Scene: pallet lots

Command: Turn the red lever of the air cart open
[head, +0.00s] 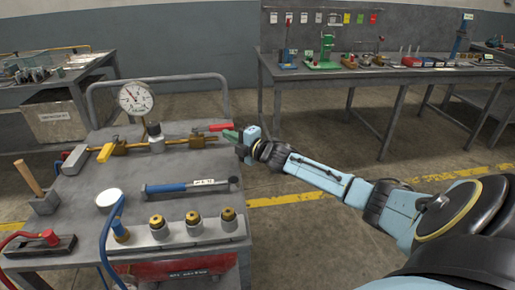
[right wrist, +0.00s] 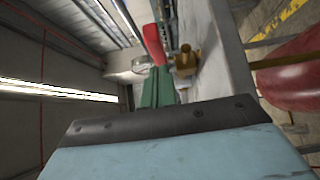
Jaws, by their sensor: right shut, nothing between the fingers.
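The air cart (head: 75,205) stands at the left in the head view, with a brass pipe line along its top. The red lever (head: 220,127) is at the right end of this line, on a brass valve (head: 197,139), and points right. My right gripper (head: 230,136), with green fingers, is shut and empty right beside the lever's outer end. In the right wrist view the red lever (right wrist: 154,45) shows just beyond the green fingertips (right wrist: 158,72), with the brass valve (right wrist: 186,60) to its right. I cannot tell whether they touch. My left gripper is out of view.
A round gauge (head: 136,98) and a yellow lever (head: 105,153) are on the same line. A blue-handled tool (head: 178,187) and several brass-topped fittings (head: 194,222) occupy the cart's front. A workbench (head: 390,75) stands behind; the floor between is clear.

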